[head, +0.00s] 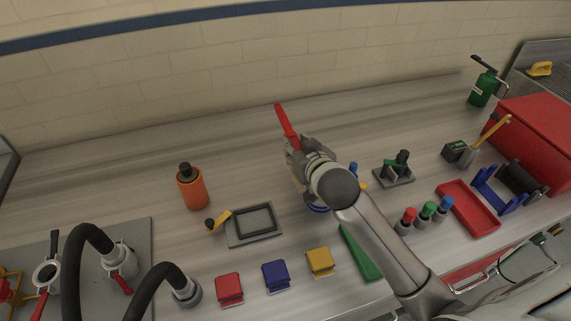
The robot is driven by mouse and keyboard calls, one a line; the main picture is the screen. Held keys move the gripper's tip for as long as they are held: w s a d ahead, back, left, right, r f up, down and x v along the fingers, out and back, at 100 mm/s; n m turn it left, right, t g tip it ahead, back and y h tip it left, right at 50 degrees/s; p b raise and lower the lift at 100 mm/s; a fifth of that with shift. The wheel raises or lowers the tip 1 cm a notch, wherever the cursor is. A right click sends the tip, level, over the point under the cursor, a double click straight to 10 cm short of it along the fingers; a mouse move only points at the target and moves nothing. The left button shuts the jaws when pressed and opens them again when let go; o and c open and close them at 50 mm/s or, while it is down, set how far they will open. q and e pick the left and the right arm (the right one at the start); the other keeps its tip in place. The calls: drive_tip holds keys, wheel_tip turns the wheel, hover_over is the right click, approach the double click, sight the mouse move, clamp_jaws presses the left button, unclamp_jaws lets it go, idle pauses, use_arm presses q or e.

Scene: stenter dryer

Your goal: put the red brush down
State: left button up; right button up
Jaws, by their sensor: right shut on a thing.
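The red brush (285,122) shows as a long red piece that sticks up and to the left out of my right gripper (294,146). My right gripper is shut on it, over the middle of the grey bench. The gripper and wrist hide the brush's lower part, and I cannot tell whether it touches the bench. My left gripper is not in view.
The grey bench (130,189) is bare behind and left of the gripper. An orange bottle (193,190) and a dark-framed tray (253,225) stand left. Red, blue and yellow blocks (320,262) lie in front. A red tray (468,208) and red box (540,135) are right.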

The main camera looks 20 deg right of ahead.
drive_tip(key=a+f, duration=0.1)
drive_tip(key=w+a+f, duration=0.1)
drive_tip(key=f, duration=0.1)
drive_tip(key=shift+a+f, duration=0.1)
drive_tip(key=shift+a, duration=0.15)
drive_tip(key=f, duration=0.3)
drive_tip(key=shift+w+a+f+p, duration=0.1)
drive_tip(key=shift+a+f+p, duration=0.1)
drive_tip(key=shift+p, duration=0.2)
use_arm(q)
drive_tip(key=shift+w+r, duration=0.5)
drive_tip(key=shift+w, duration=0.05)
use_arm(e)
drive_tip(key=shift+f, duration=0.1)
